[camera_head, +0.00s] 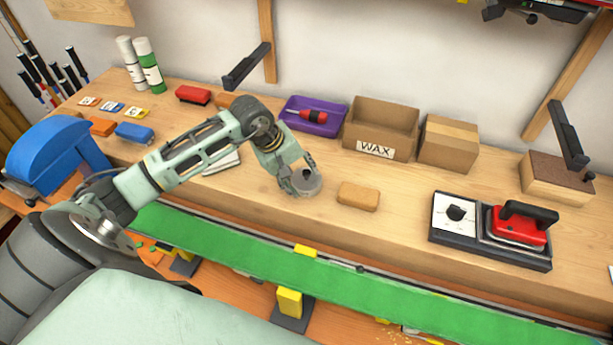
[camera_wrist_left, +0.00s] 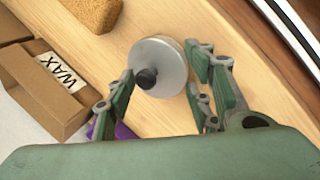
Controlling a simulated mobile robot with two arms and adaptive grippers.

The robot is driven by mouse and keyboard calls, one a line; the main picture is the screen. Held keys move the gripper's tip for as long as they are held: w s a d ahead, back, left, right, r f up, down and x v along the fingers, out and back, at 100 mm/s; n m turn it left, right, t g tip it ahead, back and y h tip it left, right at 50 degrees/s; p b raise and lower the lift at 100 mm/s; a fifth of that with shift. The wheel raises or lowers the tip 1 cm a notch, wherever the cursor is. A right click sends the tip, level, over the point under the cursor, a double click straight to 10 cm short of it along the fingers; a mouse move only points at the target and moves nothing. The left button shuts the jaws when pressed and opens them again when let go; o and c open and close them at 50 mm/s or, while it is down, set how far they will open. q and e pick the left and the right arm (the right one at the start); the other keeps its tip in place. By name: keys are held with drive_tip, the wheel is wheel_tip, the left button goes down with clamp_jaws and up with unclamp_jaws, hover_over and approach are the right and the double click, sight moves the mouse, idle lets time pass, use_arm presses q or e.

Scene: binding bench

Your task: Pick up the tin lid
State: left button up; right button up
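The tin lid (camera_head: 307,184) is a round grey metal disc with a black knob, on the wooden bench left of a tan block. It also shows in the left wrist view (camera_wrist_left: 168,66), with its knob toward the camera. My left gripper (camera_head: 302,187) is at the lid, and its fingers hide part of it in the head view. In the left wrist view the gripper (camera_wrist_left: 160,80) is open, with one finger on each side of the lid and knob. I cannot tell whether either finger touches the lid. My right gripper is not in view.
The tan block (camera_head: 358,196) lies close to the right of the lid. A cardboard WAX box (camera_head: 380,129) and a purple tray (camera_head: 314,117) stand behind. A red iron (camera_head: 518,226) sits on its base at the right. A green strip (camera_head: 270,264) runs along the bench's front.

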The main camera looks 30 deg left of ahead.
use_arm(q)
drive_tip(key=c, duration=0.6)
drive_tip(key=shift+r, duration=0.1)
